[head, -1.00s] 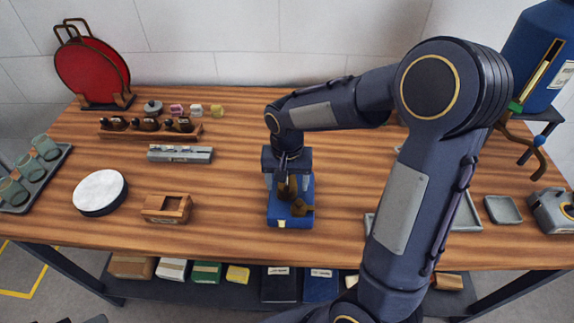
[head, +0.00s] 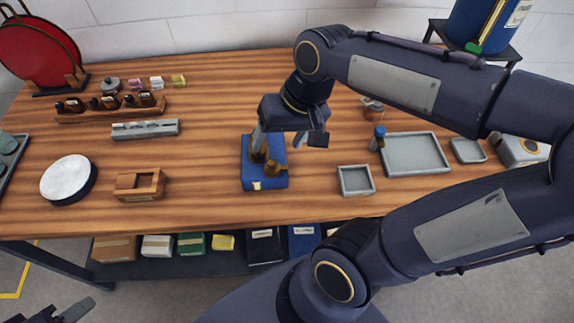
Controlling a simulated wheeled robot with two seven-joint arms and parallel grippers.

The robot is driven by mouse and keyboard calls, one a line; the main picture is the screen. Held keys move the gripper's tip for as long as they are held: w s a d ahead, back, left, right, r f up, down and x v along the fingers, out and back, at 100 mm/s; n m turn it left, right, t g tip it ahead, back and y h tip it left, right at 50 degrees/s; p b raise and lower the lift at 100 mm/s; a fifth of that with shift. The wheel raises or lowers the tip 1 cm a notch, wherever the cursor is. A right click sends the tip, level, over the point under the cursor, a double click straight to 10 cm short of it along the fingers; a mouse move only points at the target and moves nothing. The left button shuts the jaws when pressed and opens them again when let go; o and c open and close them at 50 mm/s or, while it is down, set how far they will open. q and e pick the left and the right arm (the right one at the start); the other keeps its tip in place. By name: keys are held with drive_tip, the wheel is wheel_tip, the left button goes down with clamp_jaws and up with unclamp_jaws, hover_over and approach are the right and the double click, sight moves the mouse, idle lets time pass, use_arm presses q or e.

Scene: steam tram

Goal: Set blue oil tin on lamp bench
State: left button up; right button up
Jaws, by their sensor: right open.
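The wooden bench top (head: 210,205) fills the middle of the head view. A blue mat or tray (head: 253,183) lies on it, with brass-coloured pieces (head: 276,169) on top. A small container with a blue cap (head: 378,138) stands upright to the right; I cannot tell whether it is the blue oil tin.
A grey tray (head: 416,168), a small square tray (head: 356,193) and a brown jar (head: 373,108) are on the right. A large blue drum (head: 481,22) stands at back right. A white round pad (head: 68,177) and wooden box (head: 139,197) are left.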

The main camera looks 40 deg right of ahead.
drive_tip(key=s+a+f+n+t+y, duration=0.1)
drive_tip(key=s+a+f+n+t, duration=0.1)
drive_tip(key=s, duration=0.5)
drive_tip(key=shift+s+a+f+t, duration=0.2)
drive_tip(key=shift+a+f+t, duration=0.05)
drive_tip(key=shift+a+t, duration=0.25)
